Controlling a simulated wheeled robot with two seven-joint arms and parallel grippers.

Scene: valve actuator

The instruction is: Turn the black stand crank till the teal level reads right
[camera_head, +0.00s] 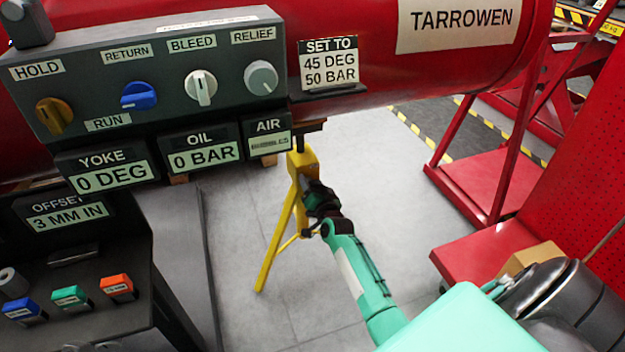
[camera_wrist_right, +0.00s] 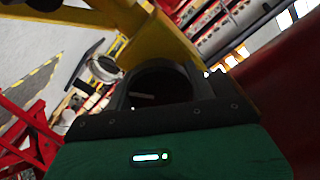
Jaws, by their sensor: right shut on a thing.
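A yellow stand (camera_head: 303,163) with splayed legs stands on the floor under the red pipe. My right gripper (camera_head: 322,203), dark at the end of my teal arm, is at the stand's upper right side. It is shut on the black stand crank; black on black, the crank's outline hardly shows from the head. In the right wrist view the gripper's dark jaws (camera_wrist_right: 163,88) sit beside the yellow stand (camera_wrist_right: 125,18), with the grip mostly hidden. No teal level can be singled out; the AIR display (camera_head: 268,143) shows a small bar. My left gripper is out of view.
A dark valve panel (camera_head: 160,88) with several knobs hangs on the left, above readouts of yoke 0 DEG and oil 0 BAR. A sign (camera_head: 329,64) says 45 DEG, 50 BAR. A button console (camera_head: 70,270) stands lower left. A red step (camera_head: 470,255) is at right.

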